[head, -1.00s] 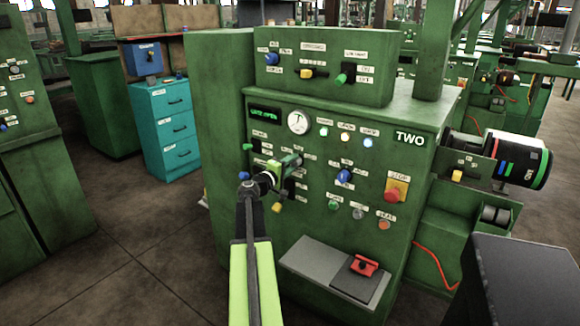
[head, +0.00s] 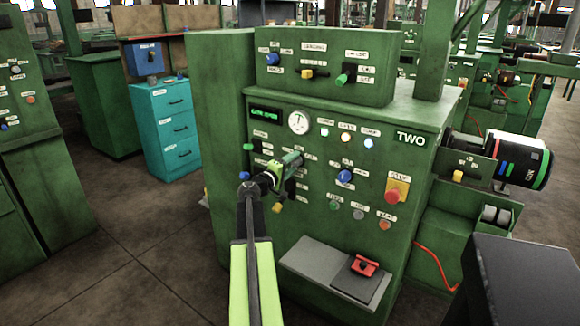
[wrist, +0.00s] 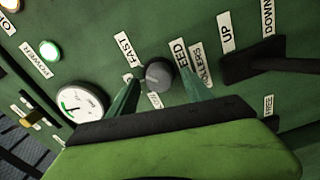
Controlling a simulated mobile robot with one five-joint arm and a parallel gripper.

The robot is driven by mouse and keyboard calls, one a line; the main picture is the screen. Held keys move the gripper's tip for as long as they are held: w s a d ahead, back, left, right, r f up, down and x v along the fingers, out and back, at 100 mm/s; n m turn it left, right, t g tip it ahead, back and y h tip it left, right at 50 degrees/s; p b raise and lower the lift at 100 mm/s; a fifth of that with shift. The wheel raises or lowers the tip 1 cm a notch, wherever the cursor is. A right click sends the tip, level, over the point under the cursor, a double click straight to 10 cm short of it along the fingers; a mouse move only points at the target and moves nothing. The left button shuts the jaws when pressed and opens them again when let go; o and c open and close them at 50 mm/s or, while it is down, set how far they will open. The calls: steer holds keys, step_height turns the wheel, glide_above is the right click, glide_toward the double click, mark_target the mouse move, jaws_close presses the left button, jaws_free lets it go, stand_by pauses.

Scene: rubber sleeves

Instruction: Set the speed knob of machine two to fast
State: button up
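Machine two (head: 225,110) is a green cabinet with a "TWO" plate, at the centre of the head view. My gripper (head: 297,160) is at its front panel, below the round gauge. In the wrist view a dark round knob (wrist: 158,74) sits beside a "FAST" label and a partly covered label ending in "EED". My gripper (wrist: 161,79) is open, with one green finger on each side of the knob and small gaps apparent. I cannot tell whether the fingers touch it or where the knob points. In the head view my gripper hides this knob.
A dark lever (wrist: 250,65) with "UP" and "DOWN" labels is right of the knob in the wrist view. The gauge (head: 299,121), a blue knob (head: 344,175) and a red stop button (head: 392,194) share the panel. A grey shelf (head: 310,264) juts out below.

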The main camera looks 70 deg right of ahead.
steer(key=shift+a, duration=0.2)
steer(key=v, duration=1.7)
steer(key=shift+w, duration=0.1)
